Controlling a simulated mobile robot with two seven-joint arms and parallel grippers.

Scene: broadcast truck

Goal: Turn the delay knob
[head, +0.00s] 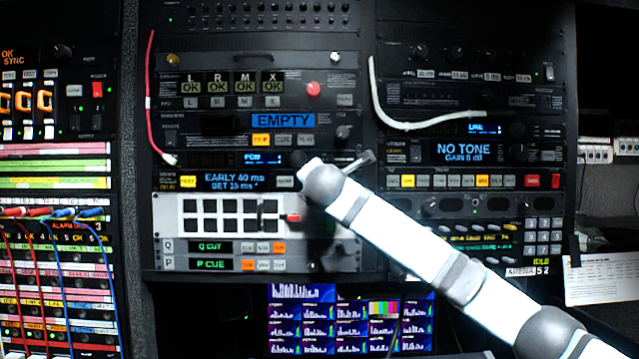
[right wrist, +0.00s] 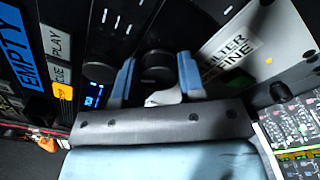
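The delay unit (head: 235,181) shows "EARLY 40 ms" and "SET 15 ms" on its blue display in the head view. Its right end is largely hidden by my right arm. In the right wrist view a round black knob, which looks like the delay knob (right wrist: 155,65), sits between the two blue fingers of my right gripper (right wrist: 157,78). One finger is on each side of it, with narrow dark gaps, so the gripper looks open around it. Contact cannot be made out. My left gripper is in neither view.
A second black knob (right wrist: 98,72) sits just outside the left finger in the wrist view. The "EMPTY" display (head: 282,121) is above the delay unit. A white button panel (head: 190,240) lies below it. A red cable (head: 149,95) and a white cable (head: 378,95) hang nearby.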

